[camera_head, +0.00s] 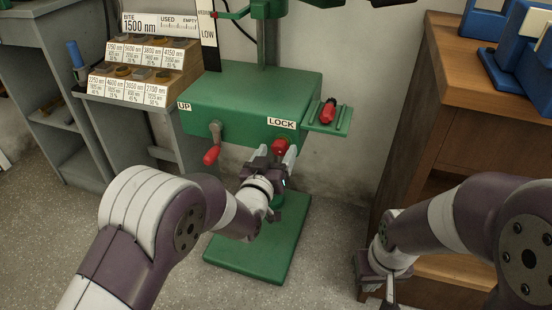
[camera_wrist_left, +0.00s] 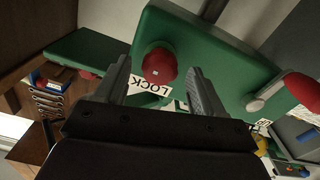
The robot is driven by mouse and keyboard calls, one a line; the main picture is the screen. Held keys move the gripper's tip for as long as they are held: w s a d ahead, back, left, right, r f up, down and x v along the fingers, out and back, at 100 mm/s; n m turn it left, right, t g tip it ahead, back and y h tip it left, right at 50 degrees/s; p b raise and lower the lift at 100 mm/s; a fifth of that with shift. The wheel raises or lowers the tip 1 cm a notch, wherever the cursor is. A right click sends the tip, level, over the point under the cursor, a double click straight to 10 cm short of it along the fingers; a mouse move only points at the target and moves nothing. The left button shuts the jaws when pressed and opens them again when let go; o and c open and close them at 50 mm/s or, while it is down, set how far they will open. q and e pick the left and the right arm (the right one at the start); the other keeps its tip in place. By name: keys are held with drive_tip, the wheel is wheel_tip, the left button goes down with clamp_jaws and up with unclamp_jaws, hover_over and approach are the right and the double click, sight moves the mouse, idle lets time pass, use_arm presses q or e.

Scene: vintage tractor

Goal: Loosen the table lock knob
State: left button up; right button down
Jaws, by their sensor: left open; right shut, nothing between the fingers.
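The red lock knob (camera_head: 280,145) sits on the front of the green machine table (camera_head: 240,100), just below the LOCK label (camera_head: 282,123). My left gripper (camera_head: 276,157) is open at the knob, with fingertips on either side of it. In the left wrist view the round knob (camera_wrist_left: 159,64) appears between the two spread fingers, with visible gaps on both sides. I cannot tell whether the fingertips reach fully around it. My right gripper (camera_head: 388,284) hangs low at the right, shut and empty, pointing down by the wooden bench.
A crank with a red handle (camera_head: 212,153) hangs under the UP label, left of the knob. A small green side tray (camera_head: 340,124) holds a red item (camera_head: 328,110). A wooden bench (camera_head: 436,90) stands right; a rack of labelled bits (camera_head: 142,72) stands left.

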use_arm(q)
drive_tip(key=shift+w, duration=0.15)
drive_tip(key=c, duration=1.1)
drive_tip(key=shift+o, duration=0.2)
drive_tip(key=shift+n, duration=0.3)
